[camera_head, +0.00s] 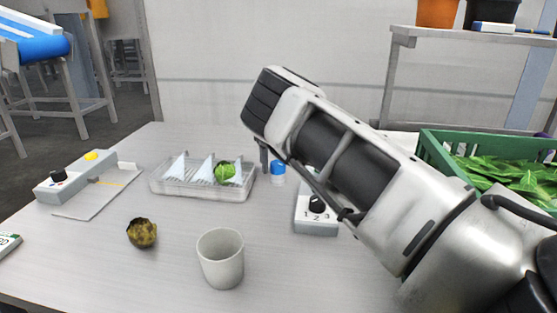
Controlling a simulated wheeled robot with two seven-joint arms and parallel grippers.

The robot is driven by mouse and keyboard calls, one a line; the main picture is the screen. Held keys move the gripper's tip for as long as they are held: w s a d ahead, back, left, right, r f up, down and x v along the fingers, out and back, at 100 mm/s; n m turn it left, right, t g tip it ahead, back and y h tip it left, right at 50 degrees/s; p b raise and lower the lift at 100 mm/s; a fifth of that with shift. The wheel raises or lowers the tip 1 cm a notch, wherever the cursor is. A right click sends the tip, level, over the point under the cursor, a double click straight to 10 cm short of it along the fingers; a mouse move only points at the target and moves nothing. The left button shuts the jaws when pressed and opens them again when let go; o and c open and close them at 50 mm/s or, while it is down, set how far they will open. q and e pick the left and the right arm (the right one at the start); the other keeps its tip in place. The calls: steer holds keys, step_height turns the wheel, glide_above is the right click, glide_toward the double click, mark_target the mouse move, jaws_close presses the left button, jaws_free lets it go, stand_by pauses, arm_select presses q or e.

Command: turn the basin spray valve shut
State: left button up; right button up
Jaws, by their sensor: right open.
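A grey box with a black knob (316,204) on top and numbers in front stands at the middle right of the table. Another pale box (55,188) at the left also has a black knob (58,176). I cannot tell from labels which is the spray valve. My right gripper (304,186) comes in from the right, above and around the back of the numbered box. It is open, with dark finger parts at its two ends, and I see nothing held in it. My arm covers the right of this box; contact with the knob cannot be told. My left gripper is not in view.
A clear rack (165,185) with white dividers holds a green leafy piece (225,172). A blue-capped jar (278,173), a pale cup (220,258) and a brownish round item (142,233) stand nearby. A green crate (432,150) of leaves is behind my arm. The front left table is mostly clear.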

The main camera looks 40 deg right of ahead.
steer(key=c, duration=1)
steer(key=m+p, duration=0.1)
steer(key=m, duration=0.2)
steer(key=shift+r+m, duration=0.1)
steer(key=shift+m, duration=0.3)
steer(key=m, duration=0.3)
steer(key=shift+m, duration=0.3)
steer(key=m, duration=0.6)
steer(key=shift+w, duration=0.15)
steer(key=m, duration=0.3)
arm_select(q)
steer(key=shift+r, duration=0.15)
arm_select(e)
steer(key=shift+m, duration=0.7)
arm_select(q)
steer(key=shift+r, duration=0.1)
